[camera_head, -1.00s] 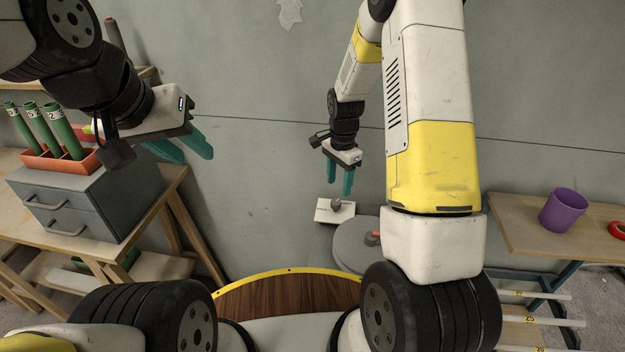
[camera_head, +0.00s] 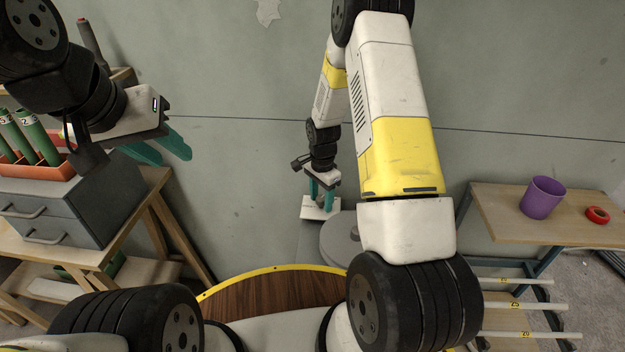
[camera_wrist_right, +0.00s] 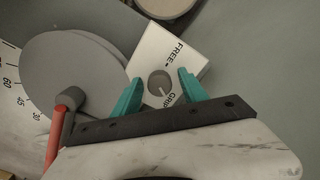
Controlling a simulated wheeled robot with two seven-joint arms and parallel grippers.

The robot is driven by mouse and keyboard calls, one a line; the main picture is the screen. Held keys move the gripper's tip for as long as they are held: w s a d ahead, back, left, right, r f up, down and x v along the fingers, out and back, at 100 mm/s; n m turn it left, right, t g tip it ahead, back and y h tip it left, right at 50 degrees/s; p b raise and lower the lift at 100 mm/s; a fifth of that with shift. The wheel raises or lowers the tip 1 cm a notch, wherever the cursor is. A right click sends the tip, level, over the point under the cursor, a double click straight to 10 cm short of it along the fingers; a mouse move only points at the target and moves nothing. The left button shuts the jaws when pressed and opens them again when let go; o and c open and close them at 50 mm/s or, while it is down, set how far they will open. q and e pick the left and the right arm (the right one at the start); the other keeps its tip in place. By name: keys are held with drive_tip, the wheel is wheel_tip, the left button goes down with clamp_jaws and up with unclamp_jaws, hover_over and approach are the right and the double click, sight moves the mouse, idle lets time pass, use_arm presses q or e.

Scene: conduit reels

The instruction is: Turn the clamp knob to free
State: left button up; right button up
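The clamp knob (camera_wrist_right: 159,83) is a small round grey knob with a pale pointer line, on a white plate (camera_wrist_right: 176,47) marked FREE and GRIP. The pointer line is directed toward the GRIP side. In the head view the plate (camera_head: 318,212) shows low on the far side of the grey disc. My right gripper (camera_wrist_right: 156,82) is open, its teal fingers on either side of the knob; contact cannot be told. It also shows over the plate in the head view (camera_head: 320,200). My left gripper (camera_head: 164,149) is open and empty above the bench at left.
A grey disc (camera_wrist_right: 70,72) with a red-handled crank (camera_wrist_right: 55,135) lies beside the plate, near a numbered scale (camera_wrist_right: 17,85). Green tubes (camera_head: 38,137) stand in an orange tray on grey drawers (camera_head: 50,205). A purple cup (camera_head: 542,197) and red ring (camera_head: 597,215) are on the right table.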

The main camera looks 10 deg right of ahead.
clamp_jaws()
drive_tip(key=shift+n, duration=0.4)
drive_tip(key=n, duration=0.3)
drive_tip(key=shift+n, duration=0.4)
drive_tip(key=n, duration=1.2)
drive_tip(key=shift+n, duration=0.4)
drive_tip(key=n, duration=0.6)
drive_tip(key=shift+n, duration=0.4)
